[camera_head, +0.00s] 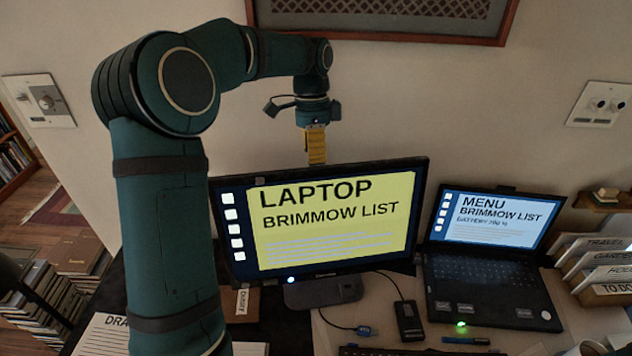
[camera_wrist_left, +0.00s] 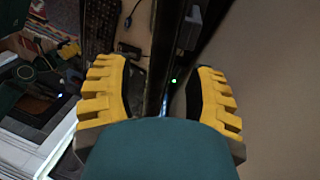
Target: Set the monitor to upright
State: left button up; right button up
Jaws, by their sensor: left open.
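The monitor (camera_head: 330,222) stands on its grey base (camera_head: 322,290) on the desk, its lit screen reading "LAPTOP BRIMMOW LIST". Its top edge slopes slightly up to the right in the picture; how far it leans forward or back is hard to tell. In the left wrist view the open yellow fingers (camera_wrist_left: 160,98) lie either side of the monitor's dark edge (camera_wrist_left: 163,50), with gaps showing.
An open laptop (camera_head: 490,275) stands to the right of the monitor. A small black device (camera_head: 409,320) and cables lie in front. Box files (camera_head: 600,262) stand at the far right. The wall and a framed picture (camera_head: 390,15) are close behind my left arm.

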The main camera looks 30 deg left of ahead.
aim_at(316, 180)
pick_arm(q)
jog(key=x, duration=0.7)
jog(key=shift+f+b, duration=0.2)
jog(key=shift+b, duration=0.1)
jog(key=shift+o, duration=0.2)
grip_shut()
